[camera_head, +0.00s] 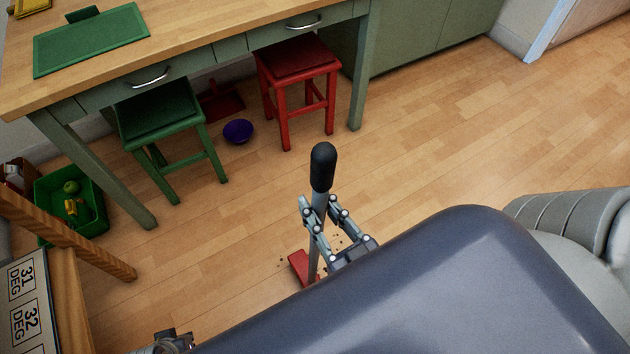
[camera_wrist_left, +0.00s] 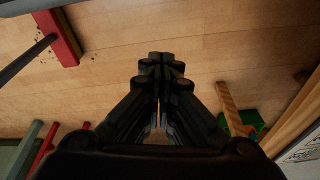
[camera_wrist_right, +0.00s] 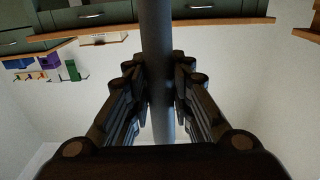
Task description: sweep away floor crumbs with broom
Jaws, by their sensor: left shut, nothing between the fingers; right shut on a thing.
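The broom has a grey handle (camera_head: 316,235) with a black grip (camera_head: 323,167) on top and a red head (camera_head: 302,267) on the floor. My right gripper (camera_head: 322,222) is shut around the handle below the black grip; the handle (camera_wrist_right: 157,60) runs between its fingers in the right wrist view. Small dark crumbs (camera_head: 340,241) lie on the floor by the broom head. In the left wrist view the red head (camera_wrist_left: 62,38) is at the upper left, with crumbs (camera_wrist_left: 93,56) beside it. My left gripper (camera_wrist_left: 160,62) is shut and empty above the floor.
A wooden-topped table (camera_head: 190,45) stands at the back, with a green stool (camera_head: 158,110), a red stool (camera_head: 298,62), a purple bowl (camera_head: 238,131) and a red dustpan (camera_head: 222,103) below it. A green crate (camera_head: 92,222) is at left. The floor at right is clear.

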